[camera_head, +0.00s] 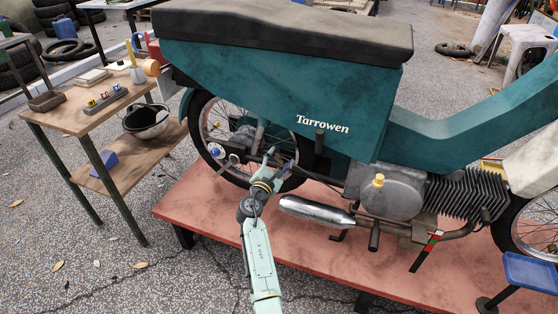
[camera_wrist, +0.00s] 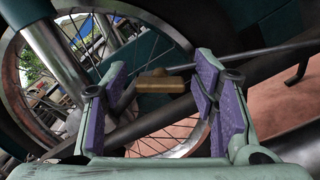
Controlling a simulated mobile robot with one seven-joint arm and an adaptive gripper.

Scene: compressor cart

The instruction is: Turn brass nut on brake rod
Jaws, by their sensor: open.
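The brass nut (camera_wrist: 160,84) shows in the wrist view as a short brass-coloured bar with a small raised part on top. The thin dark brake rod (camera_wrist: 268,51) runs in from the right toward it. My gripper (camera_wrist: 161,86) is open, with purple pads on both sides of the nut and a visible gap to each. In the head view my gripper (camera_head: 279,166) is beside the lower rear wheel of the teal motorbike (camera_head: 280,95). The nut is too small or hidden to make out there.
The spoked rear wheel (camera_wrist: 45,85) is close behind my fingers. The silver exhaust (camera_head: 315,211) lies right of my gripper, above the red platform (camera_head: 200,200). A wooden side table (camera_head: 68,118) with tools stands at left. Open pavement lies in front.

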